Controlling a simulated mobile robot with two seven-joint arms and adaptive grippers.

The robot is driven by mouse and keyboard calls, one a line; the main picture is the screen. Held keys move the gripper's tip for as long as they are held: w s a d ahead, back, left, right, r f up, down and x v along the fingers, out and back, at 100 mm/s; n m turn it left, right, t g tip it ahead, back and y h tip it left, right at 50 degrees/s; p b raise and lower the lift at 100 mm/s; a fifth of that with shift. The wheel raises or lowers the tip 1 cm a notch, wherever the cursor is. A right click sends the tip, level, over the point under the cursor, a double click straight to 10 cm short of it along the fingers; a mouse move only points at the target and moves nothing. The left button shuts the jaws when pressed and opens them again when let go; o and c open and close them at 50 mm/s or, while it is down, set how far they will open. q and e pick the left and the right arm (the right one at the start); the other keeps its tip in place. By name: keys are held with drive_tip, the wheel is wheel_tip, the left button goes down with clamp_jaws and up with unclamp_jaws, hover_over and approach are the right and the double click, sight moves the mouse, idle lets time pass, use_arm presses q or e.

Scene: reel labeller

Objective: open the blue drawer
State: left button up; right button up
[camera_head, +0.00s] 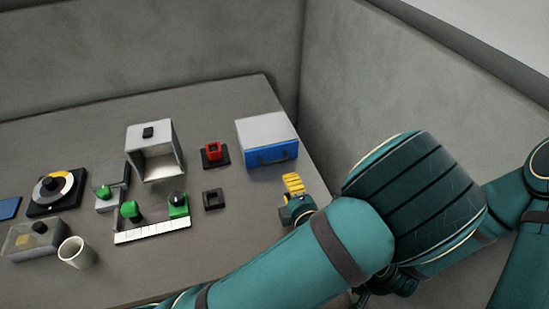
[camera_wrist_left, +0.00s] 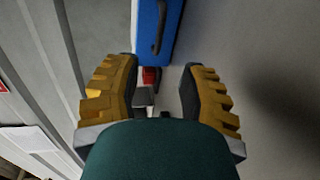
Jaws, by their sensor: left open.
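The blue drawer (camera_head: 272,155) is the front of a white-topped box at the right part of the table. Its blue front looks flush with the box, and it bears a dark handle (camera_head: 262,161). In the left wrist view the blue front (camera_wrist_left: 147,42) and its dark handle (camera_wrist_left: 160,28) show at the top, beyond the fingertips. My left gripper (camera_head: 293,185), with yellow fingers, is in front of the drawer and apart from it. In the left wrist view the gripper (camera_wrist_left: 160,90) is open, with nothing held between its fingers. My right gripper does not show.
A red block on a black base (camera_head: 214,152) and a small black square frame (camera_head: 213,199) stand left of the drawer. Further left are a white open-fronted box (camera_head: 150,135), green-topped parts, a dial (camera_head: 55,190) and a cup (camera_head: 77,252). Grey walls (camera_head: 330,110) rise behind the table.

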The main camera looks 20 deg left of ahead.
sight(276, 161)
use_arm(q)
drive_tip(key=x, duration=1.3)
drive_tip(key=shift+f+b, duration=0.1)
drive_tip(key=shift+b, duration=0.25)
drive_tip(key=shift+s, duration=0.1)
clamp_jaws()
